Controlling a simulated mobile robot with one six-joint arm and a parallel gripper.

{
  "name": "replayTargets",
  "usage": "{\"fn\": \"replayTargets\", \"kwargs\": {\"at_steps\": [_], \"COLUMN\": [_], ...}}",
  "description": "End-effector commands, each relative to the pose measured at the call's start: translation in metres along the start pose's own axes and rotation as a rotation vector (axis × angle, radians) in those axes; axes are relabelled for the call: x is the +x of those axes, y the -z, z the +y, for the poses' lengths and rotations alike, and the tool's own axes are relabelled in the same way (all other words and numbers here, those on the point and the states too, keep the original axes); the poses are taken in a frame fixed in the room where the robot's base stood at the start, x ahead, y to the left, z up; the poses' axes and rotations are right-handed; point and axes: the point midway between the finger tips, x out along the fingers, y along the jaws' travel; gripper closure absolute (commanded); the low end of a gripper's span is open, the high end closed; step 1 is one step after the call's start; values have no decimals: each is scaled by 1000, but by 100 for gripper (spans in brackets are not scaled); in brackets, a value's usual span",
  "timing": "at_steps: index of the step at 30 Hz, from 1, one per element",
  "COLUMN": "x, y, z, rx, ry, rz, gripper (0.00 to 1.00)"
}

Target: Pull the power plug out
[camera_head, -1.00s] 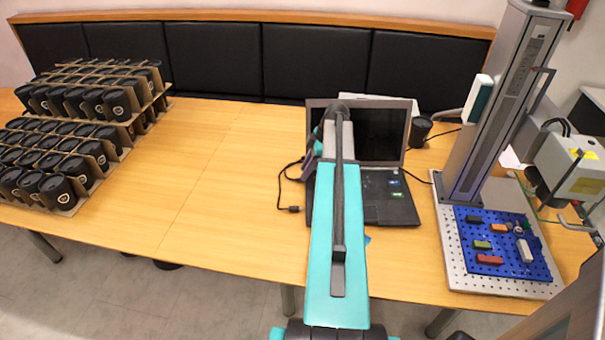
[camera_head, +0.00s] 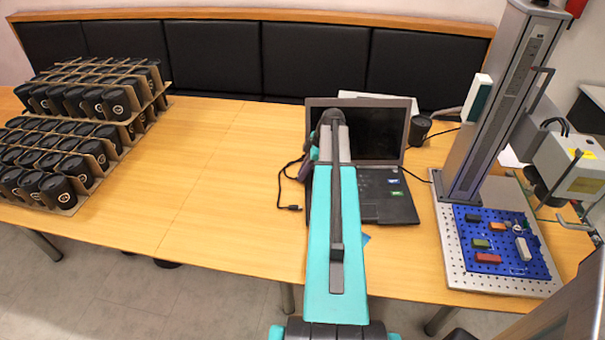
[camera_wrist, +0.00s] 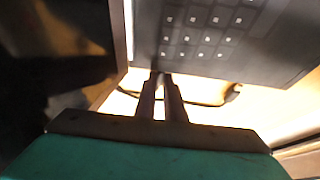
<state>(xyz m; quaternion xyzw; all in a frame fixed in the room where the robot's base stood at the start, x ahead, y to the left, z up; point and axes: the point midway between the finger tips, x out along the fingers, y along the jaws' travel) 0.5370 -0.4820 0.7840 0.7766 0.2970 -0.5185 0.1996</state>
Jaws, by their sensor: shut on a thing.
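A black open laptop (camera_head: 388,206) stands on the wooden table; its keyboard and side edge (camera_wrist: 215,40) fill the top of the wrist view. My gripper (camera_wrist: 163,80) is at that edge, its two narrow fingers close together on a small dark piece, apparently the power plug (camera_wrist: 155,75). The fingers mostly cover the plug, so I cannot tell whether it still sits in the laptop. In the head view my arm hides the gripper and the plug. A dark cable (camera_wrist: 205,104) loops past the fingers.
A loose black connector (camera_head: 291,208) lies on the table (camera_head: 225,190) left of the laptop. A black cup (camera_head: 419,130) stands behind right. The laser marker (camera_head: 500,100) stands at the right, racked black cups (camera_head: 60,190) at the left. The table between is clear.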

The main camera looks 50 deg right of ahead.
Motion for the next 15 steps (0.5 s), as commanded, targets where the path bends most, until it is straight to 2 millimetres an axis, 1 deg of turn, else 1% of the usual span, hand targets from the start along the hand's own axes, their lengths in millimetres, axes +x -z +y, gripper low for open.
{"fn": "replayTargets", "kwargs": {"at_steps": [4,9,15], "x": [4,11,11], "y": [6,21,26], "z": [-2,-2,-3], "rx": [-2,-2,-1], "ry": [5,7,8], "rz": [0,0,2], "gripper": [100,100,100]}}
